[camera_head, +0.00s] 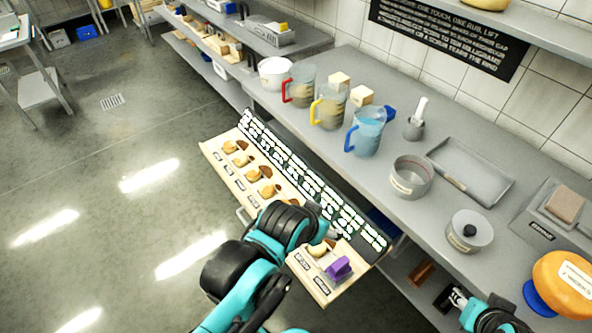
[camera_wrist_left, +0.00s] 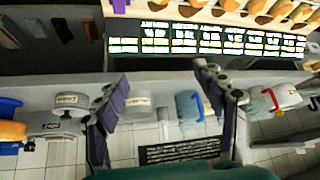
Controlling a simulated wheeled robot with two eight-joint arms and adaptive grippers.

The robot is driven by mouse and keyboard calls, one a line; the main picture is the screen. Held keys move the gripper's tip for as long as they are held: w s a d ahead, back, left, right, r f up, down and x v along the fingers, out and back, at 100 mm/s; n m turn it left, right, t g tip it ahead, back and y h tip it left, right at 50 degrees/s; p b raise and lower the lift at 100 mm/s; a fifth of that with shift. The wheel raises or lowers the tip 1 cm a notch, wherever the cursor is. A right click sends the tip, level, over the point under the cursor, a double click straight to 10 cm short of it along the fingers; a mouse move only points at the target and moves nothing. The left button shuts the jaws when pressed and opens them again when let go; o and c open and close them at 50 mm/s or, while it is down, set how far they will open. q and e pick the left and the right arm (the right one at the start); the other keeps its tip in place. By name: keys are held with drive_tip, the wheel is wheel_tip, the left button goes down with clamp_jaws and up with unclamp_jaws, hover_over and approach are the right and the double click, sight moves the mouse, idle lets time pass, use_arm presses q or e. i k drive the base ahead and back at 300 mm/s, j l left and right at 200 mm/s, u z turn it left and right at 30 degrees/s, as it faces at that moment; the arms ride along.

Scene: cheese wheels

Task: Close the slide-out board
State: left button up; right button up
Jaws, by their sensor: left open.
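The slide-out board (camera_head: 211,152) is a long cream board pulled out from under the counter's front edge. Several cheese pieces sit along it, with a purple block (camera_head: 338,268) at its near end. A black strip with white lettering (camera_head: 300,175) runs along its counter side. In the left wrist view the strip (camera_wrist_left: 205,40) and cheeses lie along the top. My left gripper (camera_head: 322,224) is over the near part of the board, and my arm hides some of it. In the wrist view the left gripper (camera_wrist_left: 162,78) has its fingers wide apart, with nothing between them. My right gripper (camera_head: 457,299) is low at the bottom right; its fingers are unclear.
The counter (camera_head: 340,125) holds measuring jugs (camera_head: 368,132), a pot (camera_head: 411,176), a lidded pot (camera_head: 469,231), a tray (camera_head: 470,168) and a scale (camera_head: 545,225). An orange cheese wheel (camera_head: 562,283) is at the right. The floor (camera_head: 120,200) left of the board is clear.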

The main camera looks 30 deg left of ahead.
sight(295, 179)
drive_tip(key=u, duration=1.7)
drive_tip(key=j+z, duration=0.25)
drive_tip(key=i+j+z, duration=0.1)
drive_tip(key=j+z, duration=0.15)
